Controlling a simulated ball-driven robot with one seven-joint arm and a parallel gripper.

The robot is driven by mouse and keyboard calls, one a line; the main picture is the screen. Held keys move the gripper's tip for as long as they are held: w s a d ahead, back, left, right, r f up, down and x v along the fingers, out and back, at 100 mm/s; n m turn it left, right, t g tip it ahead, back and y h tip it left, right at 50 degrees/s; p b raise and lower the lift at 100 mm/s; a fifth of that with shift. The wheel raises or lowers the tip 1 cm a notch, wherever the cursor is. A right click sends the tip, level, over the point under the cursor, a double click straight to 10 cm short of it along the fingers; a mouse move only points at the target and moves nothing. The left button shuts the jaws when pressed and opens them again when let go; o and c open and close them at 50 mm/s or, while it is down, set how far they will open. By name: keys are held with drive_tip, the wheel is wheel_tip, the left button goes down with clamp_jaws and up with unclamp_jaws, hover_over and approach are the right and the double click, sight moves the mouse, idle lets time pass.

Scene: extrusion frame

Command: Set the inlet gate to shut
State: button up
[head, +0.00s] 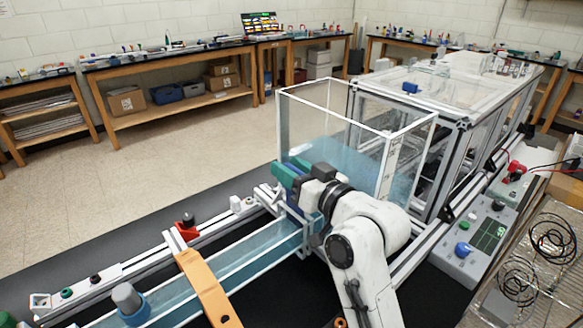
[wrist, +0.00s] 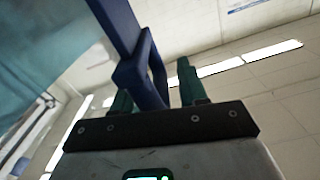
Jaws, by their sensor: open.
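The inlet gate shows as a dark blue part (head: 293,198) at the tank end of the water channel, partly hidden by my gripper and arm. In the wrist view its blue bar and loop-shaped handle (wrist: 142,72) rise between my two green fingers. My gripper (head: 291,172) is at the gate, in front of the clear tank's lower left corner. It is open, with the handle between the fingers (wrist: 157,85); I cannot tell whether either finger touches it. The gate's lower edge is hidden, so I cannot tell how far it is raised.
The clear tank (head: 281,117) holds blue water and stands just behind my gripper. The long water channel (head: 228,265) runs to the lower left, crossed by an orange strap-like part (head: 207,290). A control box with a display (head: 474,238) stands at the right.

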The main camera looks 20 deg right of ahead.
clamp_jaws()
idle(0.3)
idle(0.3)
